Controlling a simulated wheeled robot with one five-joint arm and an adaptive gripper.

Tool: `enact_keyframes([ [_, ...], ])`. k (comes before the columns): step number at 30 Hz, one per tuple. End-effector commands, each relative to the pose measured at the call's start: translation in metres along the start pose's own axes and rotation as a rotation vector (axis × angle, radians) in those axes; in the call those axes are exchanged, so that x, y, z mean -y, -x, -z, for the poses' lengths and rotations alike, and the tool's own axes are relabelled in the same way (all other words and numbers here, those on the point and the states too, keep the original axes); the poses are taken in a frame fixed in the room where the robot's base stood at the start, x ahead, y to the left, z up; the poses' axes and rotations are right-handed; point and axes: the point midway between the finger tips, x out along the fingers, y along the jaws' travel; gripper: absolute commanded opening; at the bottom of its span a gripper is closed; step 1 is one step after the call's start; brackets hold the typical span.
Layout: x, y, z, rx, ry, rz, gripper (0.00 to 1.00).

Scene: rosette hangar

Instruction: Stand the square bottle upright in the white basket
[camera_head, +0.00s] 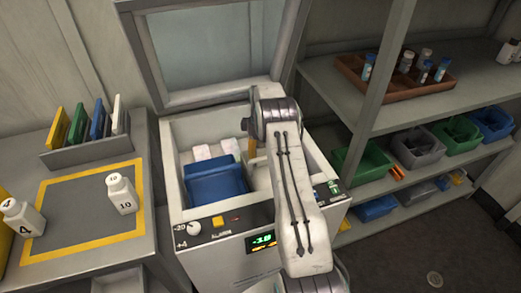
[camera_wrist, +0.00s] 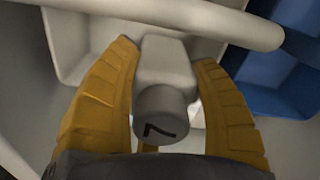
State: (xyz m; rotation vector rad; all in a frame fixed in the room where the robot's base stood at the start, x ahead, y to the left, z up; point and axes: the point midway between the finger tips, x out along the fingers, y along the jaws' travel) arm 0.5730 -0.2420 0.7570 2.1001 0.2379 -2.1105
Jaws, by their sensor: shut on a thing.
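My gripper (camera_wrist: 165,58) has its two yellow fingers shut on the square bottle (camera_wrist: 163,60), one on each side. The bottle is white, with a round cap marked 7 facing the wrist camera. Below it in the wrist view lies a white basket (camera_wrist: 58,50), with a pale bar crossing the top of the picture. I cannot tell whether the bottle touches the basket floor. In the head view my arm reaches into the open chest (camera_head: 182,208) and hides the bottle and most of the white basket.
A blue basket (camera_head: 216,180) stands in the chest, left of my arm, and shows in the wrist view (camera_wrist: 285,85). The raised lid (camera_head: 205,50) is behind. White bottles 10 (camera_head: 122,195) and 4 (camera_head: 22,218) stand left. Shelves (camera_head: 465,95) stand right.

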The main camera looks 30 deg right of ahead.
Motion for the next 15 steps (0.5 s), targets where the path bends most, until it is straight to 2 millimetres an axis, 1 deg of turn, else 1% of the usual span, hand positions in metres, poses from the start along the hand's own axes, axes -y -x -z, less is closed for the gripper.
enact_keyframes([
  [7,-0.0004,0.0004,0.0005,-0.002,0.0,-0.001,0.2],
  [15,-0.0004,-0.0071,0.0005,-0.002,0.0,-0.001,0.2],
])
